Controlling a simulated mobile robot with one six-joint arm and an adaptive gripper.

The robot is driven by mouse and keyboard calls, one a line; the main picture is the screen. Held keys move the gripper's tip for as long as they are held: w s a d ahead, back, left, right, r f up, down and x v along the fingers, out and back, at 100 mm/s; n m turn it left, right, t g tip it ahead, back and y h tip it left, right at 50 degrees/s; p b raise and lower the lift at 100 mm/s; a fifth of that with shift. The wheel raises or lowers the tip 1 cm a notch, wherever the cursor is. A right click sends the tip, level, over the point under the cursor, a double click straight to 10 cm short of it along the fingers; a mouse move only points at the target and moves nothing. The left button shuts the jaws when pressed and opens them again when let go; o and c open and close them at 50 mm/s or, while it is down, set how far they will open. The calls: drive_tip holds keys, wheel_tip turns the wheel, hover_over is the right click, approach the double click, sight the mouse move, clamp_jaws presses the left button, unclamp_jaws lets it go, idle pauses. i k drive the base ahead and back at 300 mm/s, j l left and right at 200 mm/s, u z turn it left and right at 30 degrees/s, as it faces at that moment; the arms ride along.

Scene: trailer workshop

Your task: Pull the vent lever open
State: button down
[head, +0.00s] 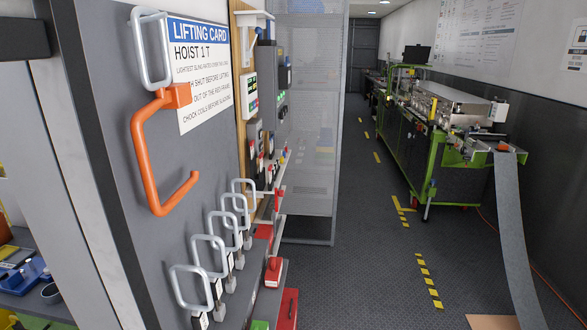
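I cannot tell for certain which thing is the vent lever. A grey panel (90,95) fills the left side of the head view. A large orange hook-shaped bar (140,165) is fixed on it, with a silver loop handle (140,60) above. Several silver loop handles (203,238) stand in a slanting row along the lower right of the panel. Behind them are small red-handled parts (273,265) on a shelf, too small to make out. My gripper does not show.
A lifting card sign (200,75) is on the panel. A grey mesh partition (305,120) stands beyond it. A green-framed machine (440,130) lines the right wall, with a grey strip (515,230) hanging to the floor. The yellow-marked aisle (370,240) between is clear.

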sight(258, 31)
drive_tip(key=i, duration=1.35)
drive_tip(key=i+l+u, duration=0.1)
drive_tip(key=i, duration=1.25)
